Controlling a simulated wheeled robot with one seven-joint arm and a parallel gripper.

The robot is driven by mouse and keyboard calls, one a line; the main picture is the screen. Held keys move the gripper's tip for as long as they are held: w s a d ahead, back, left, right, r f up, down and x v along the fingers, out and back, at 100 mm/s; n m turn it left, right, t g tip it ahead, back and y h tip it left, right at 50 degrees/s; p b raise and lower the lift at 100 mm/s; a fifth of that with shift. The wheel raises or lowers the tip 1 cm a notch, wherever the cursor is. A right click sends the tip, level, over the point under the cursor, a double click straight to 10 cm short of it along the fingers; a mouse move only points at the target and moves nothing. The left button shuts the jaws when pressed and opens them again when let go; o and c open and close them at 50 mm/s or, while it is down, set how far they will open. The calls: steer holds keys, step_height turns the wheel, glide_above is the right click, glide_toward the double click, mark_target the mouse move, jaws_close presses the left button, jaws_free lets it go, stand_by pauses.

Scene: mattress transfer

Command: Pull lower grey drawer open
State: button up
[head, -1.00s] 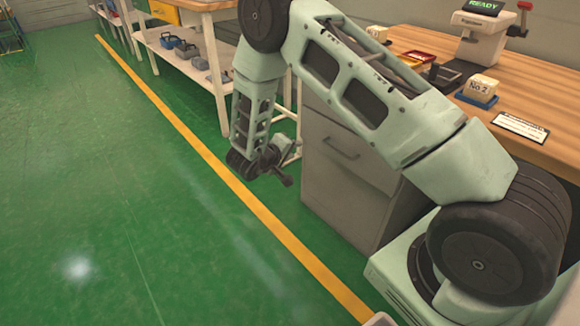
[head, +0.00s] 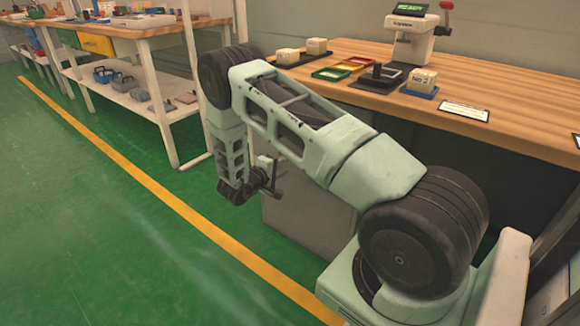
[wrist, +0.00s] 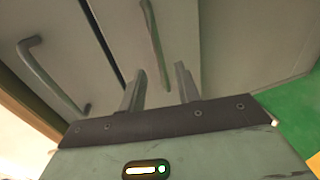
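The grey drawer cabinet (head: 300,225) stands under the wooden bench, mostly hidden behind my arm in the head view. In the wrist view, two drawer fronts show side by side with a dark gap between them. The upper drawer's bar handle (wrist: 52,78) is at the left. The lower grey drawer (wrist: 222,45) is on the floor side, with its bar handle (wrist: 154,42) near the middle. My gripper (wrist: 158,78) is open, its two fingers apart, with the end of the lower handle showing between them. I cannot tell whether they touch. My gripper also shows in the head view (head: 268,186).
The bench top (head: 375,92) carries small trays, boxes and a scale (head: 412,40). A shelved workbench (head: 150,95) stands at the back left. Green floor (head: 90,230) with a yellow line (head: 150,192) is clear to the left.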

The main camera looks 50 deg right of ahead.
steer(key=x, duration=0.5)
steer(key=shift+b, duration=0.4)
steer(key=shift+a, duration=0.1)
jaws_close()
